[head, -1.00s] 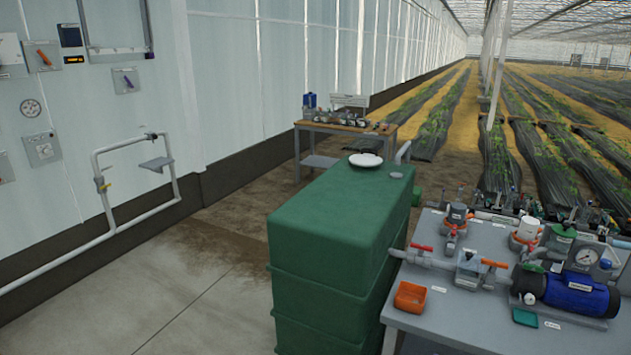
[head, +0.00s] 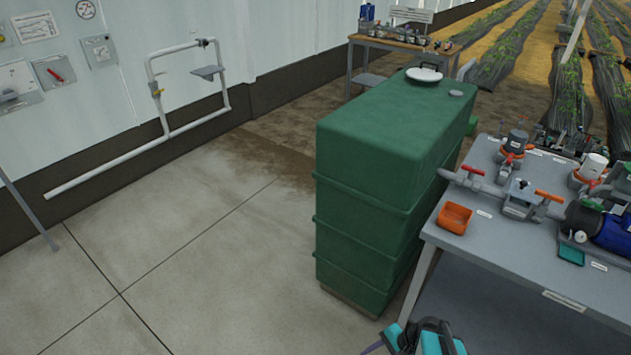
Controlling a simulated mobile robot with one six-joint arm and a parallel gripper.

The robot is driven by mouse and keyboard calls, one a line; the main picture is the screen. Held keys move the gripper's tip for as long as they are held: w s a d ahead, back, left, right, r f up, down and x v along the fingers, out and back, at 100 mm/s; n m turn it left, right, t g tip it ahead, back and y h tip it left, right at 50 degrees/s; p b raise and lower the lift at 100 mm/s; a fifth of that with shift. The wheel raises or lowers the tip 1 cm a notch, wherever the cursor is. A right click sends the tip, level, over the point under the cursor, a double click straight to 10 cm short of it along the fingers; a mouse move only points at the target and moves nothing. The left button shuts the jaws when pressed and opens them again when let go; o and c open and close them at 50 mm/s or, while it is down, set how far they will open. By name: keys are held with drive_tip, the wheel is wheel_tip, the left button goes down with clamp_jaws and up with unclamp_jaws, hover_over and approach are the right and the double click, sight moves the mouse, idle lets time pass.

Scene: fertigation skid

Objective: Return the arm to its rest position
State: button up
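Part of my arm shows at the bottom edge of the head view, in teal and black, in front of the grey bench (head: 500,262) and near the foot of the green tank (head: 375,150). Most of the arm is cut off by the frame. No gripper fingers can be made out, so I cannot see whether the gripper holds anything.
The bench carries an orange bin (head: 454,219), red-handled valves and a blue pump (head: 612,232). A white lid (head: 424,73) lies on the tank. A wooden table (head: 400,43) stands behind. White wall piping (head: 112,160) runs at left. The concrete floor (head: 215,270) is clear.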

drive_tip(key=s+f+n+g+h+b, duration=0.1)
drive_tip(key=s+f+n+g+h, duration=0.2)
drive_tip(key=s+n, duration=0.2)
drive_tip(key=s+a+f+n+g+h+b, duration=0.1)
drive_tip(key=s+f+n+g+h, duration=0.2)
drive_tip(key=s+n, duration=0.3)
drive_tip(key=shift+s+f, duration=0.6)
drive_tip(key=shift+s, duration=0.65)
drive_tip(key=c, duration=0.4)
drive_tip(key=shift+o, duration=0.2)
